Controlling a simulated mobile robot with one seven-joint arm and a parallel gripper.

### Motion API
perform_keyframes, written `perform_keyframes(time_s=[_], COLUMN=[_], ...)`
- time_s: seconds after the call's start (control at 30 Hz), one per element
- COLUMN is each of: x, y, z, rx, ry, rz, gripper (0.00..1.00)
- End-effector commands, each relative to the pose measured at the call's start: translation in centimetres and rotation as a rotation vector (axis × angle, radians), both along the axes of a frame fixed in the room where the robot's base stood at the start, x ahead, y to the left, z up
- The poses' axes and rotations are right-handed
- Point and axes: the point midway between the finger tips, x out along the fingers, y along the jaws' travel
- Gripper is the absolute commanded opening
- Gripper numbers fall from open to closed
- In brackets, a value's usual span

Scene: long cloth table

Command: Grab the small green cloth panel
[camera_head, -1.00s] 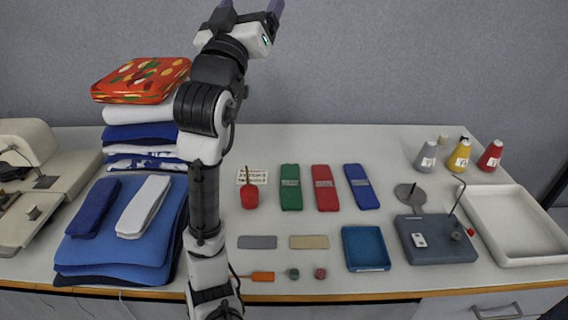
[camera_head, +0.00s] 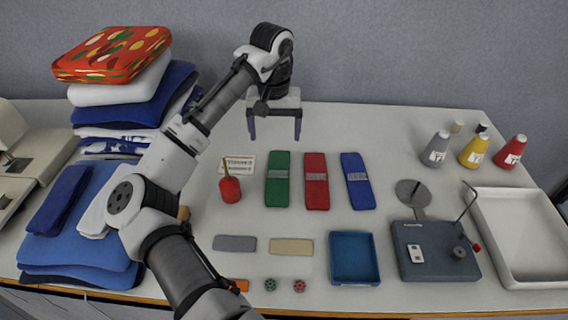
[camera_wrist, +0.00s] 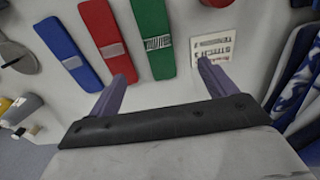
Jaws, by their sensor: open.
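The small green cloth panel (camera_head: 278,179) lies flat on the table, a long strip with a pale label band across its middle. It is the leftmost of three strips in the head view. My gripper (camera_head: 275,138) is open and empty, pointing down above the table just behind the far end of the green panel. In the wrist view the green panel (camera_wrist: 153,38) runs away from the gap between the fingers (camera_wrist: 163,78), its near end close to them and apart from both. Nothing is between the fingers.
A red panel (camera_head: 316,181) and a blue panel (camera_head: 357,181) lie to the right of the green one. A red pincushion-like item (camera_head: 229,189) and a printed card (camera_head: 238,164) lie to its left. Folded cloth stacks (camera_head: 75,235) stand at left; a blue tray (camera_head: 354,258) sits in front.

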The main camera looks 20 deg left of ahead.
Motion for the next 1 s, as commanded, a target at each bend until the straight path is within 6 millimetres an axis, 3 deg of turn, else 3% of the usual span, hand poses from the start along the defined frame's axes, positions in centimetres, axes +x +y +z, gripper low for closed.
perform_keyframes(time_s=[0.17, 0.43, 0.77, 1.0], x=[-0.1, -0.1, 0.0, 0.1], y=[0.0, -0.1, -0.2, -0.5], z=[-1.9, -6.9, -9.5, -12.7], rx=[-0.003, -0.003, -0.002, 0.001], ry=[0.006, 0.004, 0.004, 0.004], rz=[0.000, 0.000, -0.001, 0.001], gripper=[0.84, 0.84, 0.84, 0.84])
